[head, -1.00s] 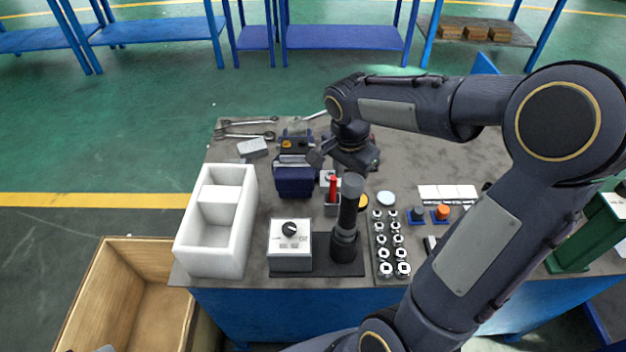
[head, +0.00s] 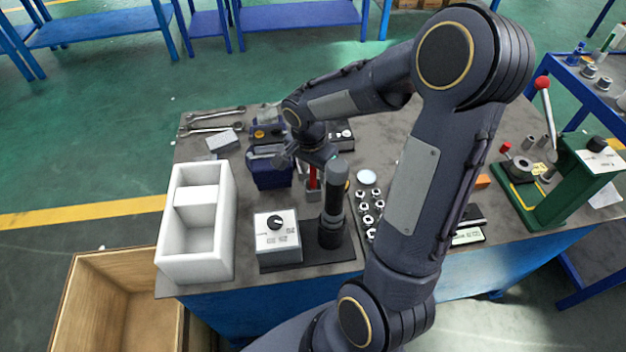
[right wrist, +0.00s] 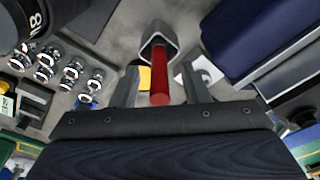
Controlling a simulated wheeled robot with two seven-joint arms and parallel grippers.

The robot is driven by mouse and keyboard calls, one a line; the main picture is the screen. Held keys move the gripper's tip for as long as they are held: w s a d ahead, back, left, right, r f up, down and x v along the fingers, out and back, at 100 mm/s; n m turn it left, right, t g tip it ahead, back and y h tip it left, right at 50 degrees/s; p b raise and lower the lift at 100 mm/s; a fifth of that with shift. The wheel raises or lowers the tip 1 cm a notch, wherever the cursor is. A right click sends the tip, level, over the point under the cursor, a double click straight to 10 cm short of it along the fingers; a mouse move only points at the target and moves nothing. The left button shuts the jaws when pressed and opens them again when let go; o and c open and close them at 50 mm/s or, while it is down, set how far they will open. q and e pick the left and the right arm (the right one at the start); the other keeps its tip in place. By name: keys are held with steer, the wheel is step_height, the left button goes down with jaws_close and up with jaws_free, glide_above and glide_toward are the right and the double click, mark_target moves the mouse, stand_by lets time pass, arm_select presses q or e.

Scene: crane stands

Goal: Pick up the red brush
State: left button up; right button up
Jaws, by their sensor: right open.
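The red brush (head: 313,177) stands upright in a small grey holder (head: 313,195) on the workbench, behind the dark cylindrical tool. It also shows in the right wrist view (right wrist: 159,85), with its red handle pointing toward my gripper and its lower end inside the grey holder. My right gripper (head: 312,163) is just above and around the brush's top, partly hiding it. In the right wrist view my open right gripper (right wrist: 160,90) has one finger on each side of the red handle, with gaps showing. My left gripper is not in view.
A dark upright cylinder (head: 335,205) stands close in front of the holder. A blue vise (head: 270,170) is at its left. A control box (head: 278,235) and white foam bin (head: 168,230) are nearer left. Metal nuts (right wrist: 75,70) sit in rows beside it.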

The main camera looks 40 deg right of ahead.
jaws_close()
step_height(320, 180, up, 10)
steer(key=shift+r+p, duration=0.1)
steer(key=shift+p, duration=0.4)
